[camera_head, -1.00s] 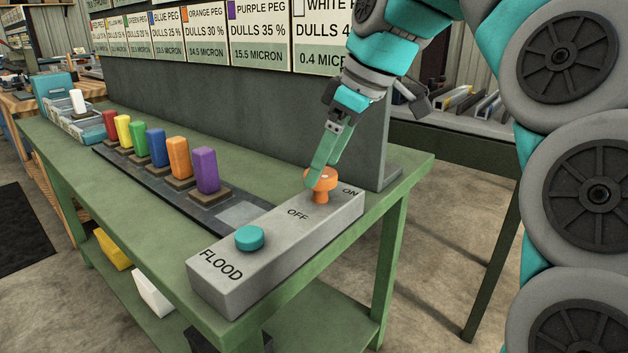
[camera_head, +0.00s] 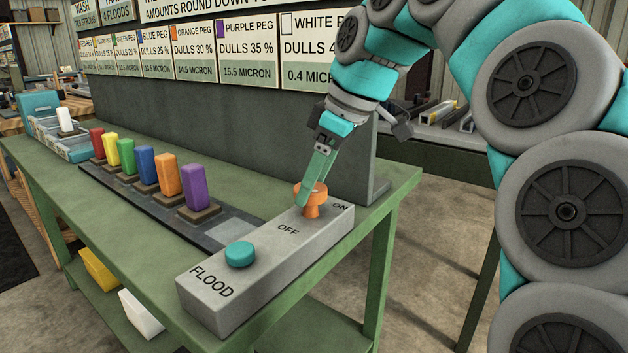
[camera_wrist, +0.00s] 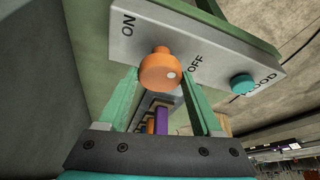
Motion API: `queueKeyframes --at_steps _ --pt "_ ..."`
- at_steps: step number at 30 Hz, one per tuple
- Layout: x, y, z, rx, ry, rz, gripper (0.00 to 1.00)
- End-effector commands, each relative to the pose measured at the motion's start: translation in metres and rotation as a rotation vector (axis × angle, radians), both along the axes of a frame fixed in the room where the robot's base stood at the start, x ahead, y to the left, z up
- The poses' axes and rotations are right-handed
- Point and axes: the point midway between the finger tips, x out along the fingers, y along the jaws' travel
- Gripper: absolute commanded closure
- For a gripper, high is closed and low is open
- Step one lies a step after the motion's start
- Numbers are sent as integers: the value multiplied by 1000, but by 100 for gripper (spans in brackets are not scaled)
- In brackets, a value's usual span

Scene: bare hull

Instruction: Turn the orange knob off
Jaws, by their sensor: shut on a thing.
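The orange knob (camera_head: 313,208) stands on the right part of a grey control box (camera_head: 262,268), between the printed words ON and OFF. My gripper (camera_head: 308,192) reaches down from above and is shut on the knob. In the wrist view, the knob (camera_wrist: 160,70) sits between the two green fingertips (camera_wrist: 159,77). In the head view, the fingers hide part of the knob.
A teal button (camera_head: 240,254) marked FLOOD is on the box's near left end. Several coloured pegs, including a purple peg (camera_head: 194,187), stand in a row on the green bench (camera_head: 70,200). A dark upright panel (camera_head: 230,125) rises close behind the box.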

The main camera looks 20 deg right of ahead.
Motion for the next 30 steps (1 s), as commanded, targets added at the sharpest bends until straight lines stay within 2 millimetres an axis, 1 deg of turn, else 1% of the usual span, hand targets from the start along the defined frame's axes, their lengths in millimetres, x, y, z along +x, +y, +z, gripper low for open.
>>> queueKeyframes --at_steps 1,4,5,11,17,23,30 --pt "0 0 0 0 0 0 76" --pt "0 0 0 0 0 0 88" --pt "0 0 0 0 0 0 89" --pt "0 0 0 -1 1 -14 89" --pt "-1 1 -1 0 2 -87 89" --pt "-1 1 -2 -2 0 -235 89" --pt "-2 2 0 -1 -3 -462 89"
